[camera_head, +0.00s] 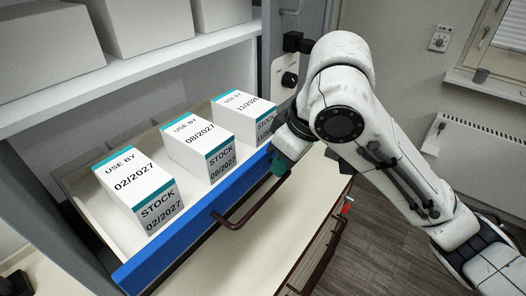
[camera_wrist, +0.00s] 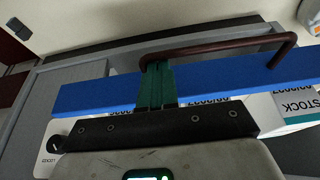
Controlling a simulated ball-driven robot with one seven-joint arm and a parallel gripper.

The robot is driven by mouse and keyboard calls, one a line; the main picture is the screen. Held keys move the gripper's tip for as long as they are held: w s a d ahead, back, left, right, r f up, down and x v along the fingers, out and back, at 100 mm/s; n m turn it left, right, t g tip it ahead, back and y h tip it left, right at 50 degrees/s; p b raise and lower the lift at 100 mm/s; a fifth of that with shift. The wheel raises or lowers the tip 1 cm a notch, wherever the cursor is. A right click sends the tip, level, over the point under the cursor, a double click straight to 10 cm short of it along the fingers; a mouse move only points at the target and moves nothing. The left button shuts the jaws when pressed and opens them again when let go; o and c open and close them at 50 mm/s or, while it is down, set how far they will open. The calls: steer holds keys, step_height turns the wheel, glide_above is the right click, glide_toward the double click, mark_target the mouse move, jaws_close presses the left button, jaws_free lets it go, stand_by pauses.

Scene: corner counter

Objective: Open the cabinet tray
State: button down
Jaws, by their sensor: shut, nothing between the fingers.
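The cabinet tray (camera_head: 93,216) stands pulled out from the cabinet, with a blue front (camera_head: 165,262) and a dark red bar handle (camera_head: 238,222). The blue front also shows in the wrist view (camera_wrist: 225,75), with the handle (camera_wrist: 215,48) above it. My gripper (camera_head: 281,163) is at the right end of the handle in the head view. In the wrist view its teal fingers (camera_wrist: 157,82) are together, lying across the blue front with their tips at one end of the handle. I cannot tell whether they touch it.
Boxes (camera_head: 138,187), (camera_head: 201,146), (camera_head: 246,115) labelled STOCK stand in the tray. White boxes sit on the shelf (camera_head: 150,65) above. A lower counter front with another dark red handle (camera_head: 322,255) is below. Open floor (camera_head: 385,240) lies to the right.

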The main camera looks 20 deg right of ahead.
steer(key=shift+s+d, duration=0.3)
steer(key=shift+s, duration=0.15)
steer(key=v, duration=1.1)
